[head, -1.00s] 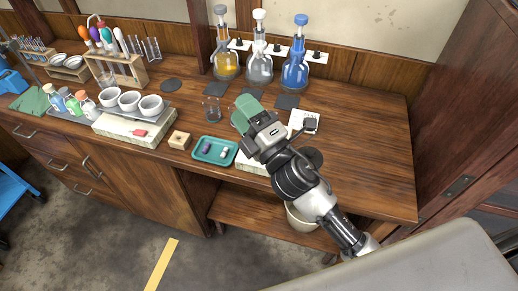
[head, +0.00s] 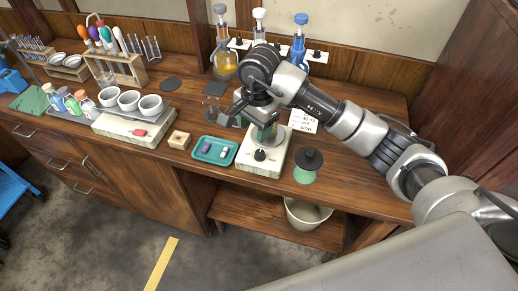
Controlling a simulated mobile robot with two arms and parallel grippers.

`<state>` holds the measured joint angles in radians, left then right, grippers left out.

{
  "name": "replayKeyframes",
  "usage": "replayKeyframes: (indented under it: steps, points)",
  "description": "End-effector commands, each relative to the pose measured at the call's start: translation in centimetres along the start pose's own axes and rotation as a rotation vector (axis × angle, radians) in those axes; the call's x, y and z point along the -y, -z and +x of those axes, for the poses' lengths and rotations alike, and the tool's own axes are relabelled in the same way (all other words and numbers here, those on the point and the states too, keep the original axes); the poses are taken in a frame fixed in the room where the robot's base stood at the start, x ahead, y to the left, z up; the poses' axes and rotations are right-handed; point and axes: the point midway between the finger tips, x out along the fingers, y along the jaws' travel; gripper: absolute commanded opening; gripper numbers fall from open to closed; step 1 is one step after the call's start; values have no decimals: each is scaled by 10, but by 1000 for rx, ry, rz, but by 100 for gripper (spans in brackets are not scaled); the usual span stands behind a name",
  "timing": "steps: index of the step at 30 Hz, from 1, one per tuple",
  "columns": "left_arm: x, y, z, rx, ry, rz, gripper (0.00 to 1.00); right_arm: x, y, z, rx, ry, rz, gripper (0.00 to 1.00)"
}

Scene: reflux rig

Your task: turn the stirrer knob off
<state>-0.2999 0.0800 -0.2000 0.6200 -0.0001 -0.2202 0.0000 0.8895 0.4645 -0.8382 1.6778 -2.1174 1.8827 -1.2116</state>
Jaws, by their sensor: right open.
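The stirrer (head: 275,163) is a pale block-shaped unit at the front edge of the wooden bench. Its black knob (head: 260,155) is on the front part and in plain sight; I cannot read its setting. A vessel with green contents (head: 263,133) shows at the back of the stirrer, partly hidden by my right gripper. My right gripper (head: 254,113) is open above and behind the knob, apart from it, pointing down near the vessel. Whether it touches the vessel is unclear. My left gripper is not in view.
A teal tray (head: 230,153) with small items lies left of the stirrer. A dark-lidded green jar (head: 305,174) stands right of it. A glass beaker (head: 211,108) and stoppered flasks, including an amber one (head: 226,64), stand behind. A wooden block (head: 180,140) is farther left.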

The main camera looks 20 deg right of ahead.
Motion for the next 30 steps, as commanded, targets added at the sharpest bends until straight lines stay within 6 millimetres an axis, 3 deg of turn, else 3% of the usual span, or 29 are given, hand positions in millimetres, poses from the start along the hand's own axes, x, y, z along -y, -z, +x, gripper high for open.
replayKeyframes:
  steps: [5, 21, 30]
  points:
    - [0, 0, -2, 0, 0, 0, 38, -4, 16, -2, -76, -46, -1, 53]
    - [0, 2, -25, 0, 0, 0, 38, -9, 20, 85, -69, -45, 1, 53]
    - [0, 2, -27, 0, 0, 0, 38, -9, 22, 102, -72, -42, 0, 53]
